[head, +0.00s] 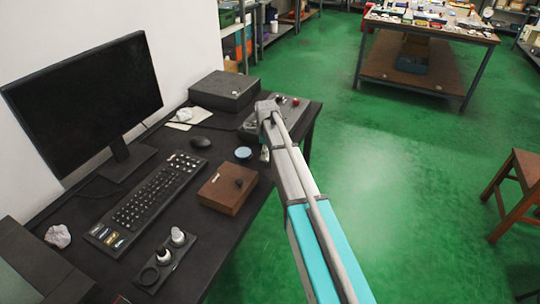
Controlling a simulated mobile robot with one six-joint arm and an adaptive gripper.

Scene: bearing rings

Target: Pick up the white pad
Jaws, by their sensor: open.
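A flat, pale pad (178,126) lies on the dark desk near the wall, left of the black box. It looks off-white, and a crumpled white lump (197,115) lies against it or partly on it; I cannot tell which. No other flat white pad shows clearly. My arm reaches up from the bottom right, over the desk's right edge, and its visible end is to the right of the pad. My gripper itself does not show in this view.
The desk (215,240) holds a monitor (85,95), keyboard (148,200), mouse (200,142), brown box (228,189), black box (224,91), blue-topped round item (243,153) and a holder with white-topped pieces (165,260). Another crumpled lump (58,236) lies left.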

